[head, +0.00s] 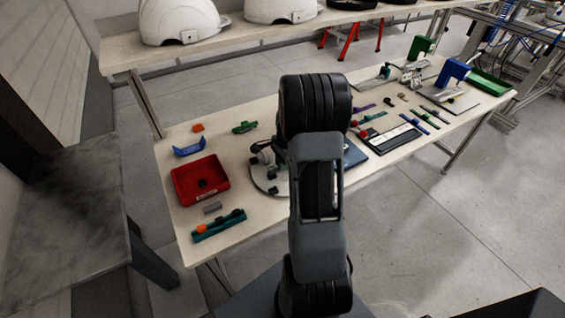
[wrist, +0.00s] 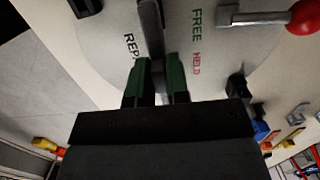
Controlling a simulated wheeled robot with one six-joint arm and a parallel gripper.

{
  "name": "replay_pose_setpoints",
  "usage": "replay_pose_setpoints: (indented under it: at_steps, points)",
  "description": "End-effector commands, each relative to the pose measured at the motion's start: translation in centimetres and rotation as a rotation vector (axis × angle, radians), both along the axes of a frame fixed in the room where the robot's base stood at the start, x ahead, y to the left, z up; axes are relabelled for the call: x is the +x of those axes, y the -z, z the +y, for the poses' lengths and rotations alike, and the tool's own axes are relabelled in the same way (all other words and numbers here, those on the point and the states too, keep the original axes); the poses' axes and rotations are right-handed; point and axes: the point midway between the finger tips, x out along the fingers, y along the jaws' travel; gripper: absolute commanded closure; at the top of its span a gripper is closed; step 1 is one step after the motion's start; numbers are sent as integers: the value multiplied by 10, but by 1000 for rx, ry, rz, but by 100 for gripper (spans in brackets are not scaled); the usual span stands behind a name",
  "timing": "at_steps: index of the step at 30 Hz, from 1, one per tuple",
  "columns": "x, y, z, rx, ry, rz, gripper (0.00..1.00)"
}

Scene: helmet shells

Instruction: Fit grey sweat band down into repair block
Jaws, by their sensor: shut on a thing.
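My gripper (wrist: 158,72) has green fingers, shut on a dark grey strip, which I take to be the grey sweat band (wrist: 152,28). The band stands out beyond the fingertips, over the pale round plate (wrist: 205,70). The plate carries the words FREE and HELD and a partly covered word starting with REP. I cannot make out the repair block, or whether the band touches anything below. In the head view the plate (head: 258,184) is partly hidden behind my arm, and the gripper is too hidden there to read.
A lever with a red knob (wrist: 304,16) and a black block (wrist: 237,84) stand on or near the plate. On the table are a red tray (head: 182,190), a teal rack (head: 212,232), a small grey piece (head: 212,208) and a blue bracket (head: 189,150).

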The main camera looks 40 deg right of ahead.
Motion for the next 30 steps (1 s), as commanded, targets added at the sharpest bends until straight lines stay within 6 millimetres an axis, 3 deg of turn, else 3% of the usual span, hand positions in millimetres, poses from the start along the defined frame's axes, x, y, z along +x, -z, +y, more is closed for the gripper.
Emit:
replay_pose_setpoints:
  at_steps: [4, 5, 14, 23, 30]
  points:
    - [0, 5, 0, 1, 0, 2, 100]
    - [0, 4, 0, 1, 0, 2, 82]
    - [0, 4, 0, 1, 0, 1, 54]
    - [0, 0, -1, 0, 0, -1, 54]
    - [0, -38, -6, -3, 1, -5, 54]
